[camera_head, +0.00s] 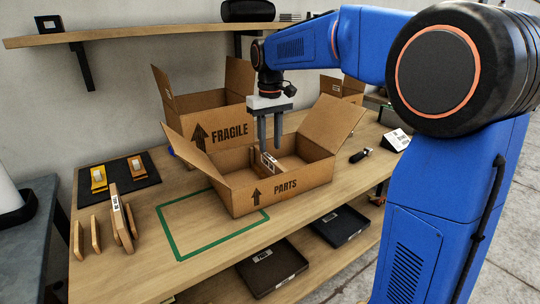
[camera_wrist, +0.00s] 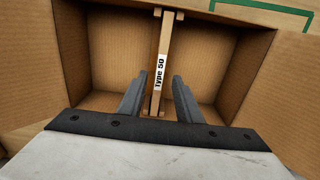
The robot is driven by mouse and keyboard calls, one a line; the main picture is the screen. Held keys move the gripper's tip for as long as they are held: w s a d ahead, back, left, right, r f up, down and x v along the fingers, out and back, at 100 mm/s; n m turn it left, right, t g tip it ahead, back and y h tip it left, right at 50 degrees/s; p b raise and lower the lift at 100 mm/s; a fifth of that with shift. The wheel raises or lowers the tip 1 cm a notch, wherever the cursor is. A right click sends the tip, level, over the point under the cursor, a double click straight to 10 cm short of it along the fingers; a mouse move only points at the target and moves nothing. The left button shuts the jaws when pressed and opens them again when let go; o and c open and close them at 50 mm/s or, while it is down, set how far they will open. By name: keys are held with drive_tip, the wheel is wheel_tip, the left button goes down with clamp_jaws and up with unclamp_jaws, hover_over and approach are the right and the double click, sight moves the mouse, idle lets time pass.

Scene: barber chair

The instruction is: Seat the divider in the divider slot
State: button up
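The divider (camera_head: 271,163), a narrow wooden board with a white label, stands inside the open cardboard box marked PARTS (camera_head: 308,178). In the wrist view, the divider (camera_wrist: 165,45) is seen from above, with "Type 50" on its label, and it runs across the box between two facing sides. My gripper (camera_head: 270,146) is over the box. In the wrist view, the fingers of my gripper (camera_wrist: 159,85) are apart, one on each side of the divider, with a gap visible on both sides.
The FRAGILE box (camera_head: 218,112) stands behind. Several wooden boards (camera_head: 116,215) stand at the left, near a black mat (camera_head: 118,176) with yellow pieces. A green outline (camera_head: 180,246) marks the table. The PARTS box's flaps stick out around my gripper.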

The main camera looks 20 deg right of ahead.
wheel_tip(320, 180, up, 5)
drive_tip(key=s+d+f+m+t, duration=0.1)
drive_tip(key=s+d+f, duration=0.1)
drive_tip(key=s, duration=0.7)
drive_tip(key=s+d+f+t, duration=0.2)
drive_tip(key=s+d+f, duration=0.1)
drive_tip(key=s, duration=0.7)
drive_tip(key=s+d+f+m+t, duration=0.1)
drive_tip(key=s+d+f, duration=0.1)
drive_tip(key=s+f, duration=0.9)
drive_tip(key=s, duration=0.3)
drive_tip(key=shift+s+m+t, duration=0.2)
drive_tip(key=shift+m+t, duration=0.2)
